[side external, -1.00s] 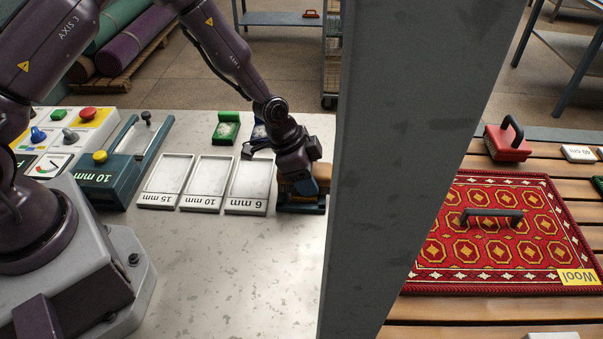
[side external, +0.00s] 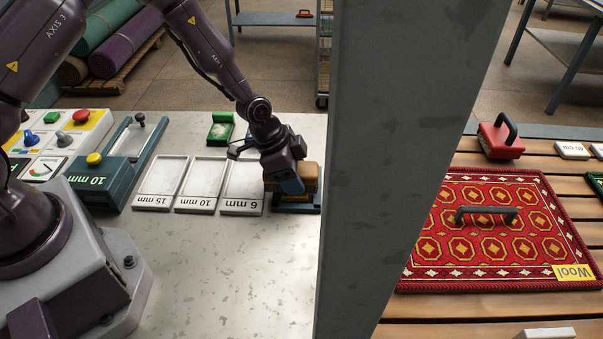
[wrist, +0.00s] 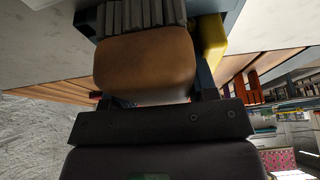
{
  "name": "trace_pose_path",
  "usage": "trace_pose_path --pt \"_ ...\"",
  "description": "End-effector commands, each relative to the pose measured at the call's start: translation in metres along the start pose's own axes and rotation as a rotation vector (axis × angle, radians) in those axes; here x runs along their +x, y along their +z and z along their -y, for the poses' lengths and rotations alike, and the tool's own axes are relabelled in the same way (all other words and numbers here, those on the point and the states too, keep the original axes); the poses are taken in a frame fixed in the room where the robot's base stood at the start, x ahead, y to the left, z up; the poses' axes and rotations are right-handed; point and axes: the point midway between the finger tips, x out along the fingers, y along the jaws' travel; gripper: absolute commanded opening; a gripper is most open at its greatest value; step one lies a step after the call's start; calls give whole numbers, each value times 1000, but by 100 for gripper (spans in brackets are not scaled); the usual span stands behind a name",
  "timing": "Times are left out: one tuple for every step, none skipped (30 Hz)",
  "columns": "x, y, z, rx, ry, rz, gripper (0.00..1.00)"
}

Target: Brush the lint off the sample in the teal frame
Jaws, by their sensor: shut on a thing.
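My gripper (side external: 290,182) is shut on a brown block-shaped brush (side external: 311,178) at the right end of the bench, beside the grey post. In the wrist view the brush's brown body (wrist: 145,62) fills the middle, with grey ribbed material (wrist: 140,14) above it in the picture. The teal frame (side external: 296,209) lies directly below the brush and gripper, right of the 6 mm tray. Most of the sample and any lint are hidden. I cannot tell whether the brush touches the sample.
Shallow trays marked 15 mm (side external: 160,183), 10 mm (side external: 202,184) and 6 mm (side external: 241,188) lie to the left. A green-framed item (side external: 220,130) stands behind. The grey post (side external: 410,130) blocks the right side. A red rug (side external: 490,235) lies on slats beyond it. The front bench is clear.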

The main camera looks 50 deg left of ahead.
Motion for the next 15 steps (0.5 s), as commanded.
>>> trace_pose_path --pt "-1 7 0 -5 3 7 34" --pt "-1 8 0 -5 4 8 34" --pt "-1 10 -1 -5 4 8 34" --pt "-1 10 -1 -5 5 9 34" --pt "-1 10 -1 -5 5 9 34" --pt "0 8 -1 -4 5 9 34" --pt "0 7 -1 -5 5 9 34" --pt "1 5 -1 -5 5 9 34" --pt "2 3 -1 -5 5 9 34" --pt "3 0 -1 -4 5 9 34" --pt "4 -2 -1 -4 5 9 34" --pt "5 -5 -1 -3 6 9 34" --pt "5 -7 -2 -3 6 9 34" --pt "6 -9 -2 -3 6 9 34" --pt "6 -11 -2 -3 6 8 34"
